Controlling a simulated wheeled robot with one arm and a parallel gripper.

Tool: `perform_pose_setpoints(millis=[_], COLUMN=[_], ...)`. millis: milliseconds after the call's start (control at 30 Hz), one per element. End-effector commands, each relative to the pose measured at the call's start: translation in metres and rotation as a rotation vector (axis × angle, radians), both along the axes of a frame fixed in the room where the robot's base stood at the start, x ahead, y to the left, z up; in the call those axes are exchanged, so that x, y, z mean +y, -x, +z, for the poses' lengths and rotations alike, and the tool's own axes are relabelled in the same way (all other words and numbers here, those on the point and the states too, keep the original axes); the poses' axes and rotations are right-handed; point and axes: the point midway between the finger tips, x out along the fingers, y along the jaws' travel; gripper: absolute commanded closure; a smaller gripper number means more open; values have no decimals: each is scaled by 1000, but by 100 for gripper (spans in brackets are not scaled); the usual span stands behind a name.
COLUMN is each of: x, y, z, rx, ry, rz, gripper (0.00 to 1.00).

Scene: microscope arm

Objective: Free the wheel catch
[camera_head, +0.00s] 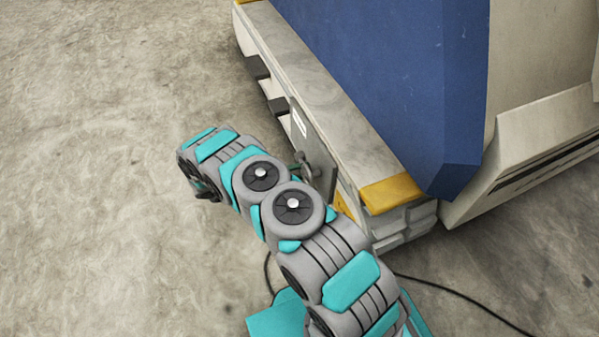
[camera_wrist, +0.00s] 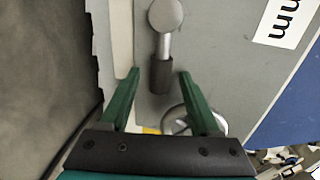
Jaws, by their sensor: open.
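The catch appears to be a small lever (camera_wrist: 163,45) with a round silver pivot, a short metal shaft and a dark grip pointing down toward me in the wrist view. It is mounted on a grey plate (camera_wrist: 225,65). My gripper (camera_wrist: 158,73) is open, its green fingers on either side of the dark grip's lower end, with gaps showing. Whether the grip is in depth between the fingers I cannot tell. In the head view the lever (camera_head: 311,171) shows on the machine's side, and my arm hides most of my gripper. A round metal ring (camera_wrist: 174,126) is partly behind the right finger.
The machine's long grey base (camera_head: 325,95) has a yellow corner (camera_head: 390,193) and dark steps (camera_head: 257,67) on its side. A blue housing (camera_head: 410,80) rises above it. A black cable (camera_head: 460,294) lies on the floor at right. Concrete floor (camera_head: 100,140) is clear at left.

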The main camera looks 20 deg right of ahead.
Motion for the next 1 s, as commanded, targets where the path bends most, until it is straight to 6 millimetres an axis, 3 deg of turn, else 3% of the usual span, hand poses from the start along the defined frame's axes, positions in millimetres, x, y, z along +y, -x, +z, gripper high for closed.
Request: perform_pose_setpoints(millis=[167, 733, 1000], x=[0, 0, 0], y=[0, 0, 0], z=[0, 0, 0], rx=[0, 0, 0], ry=[0, 1, 1], rz=[0, -1, -1], gripper=[37, 100, 100])
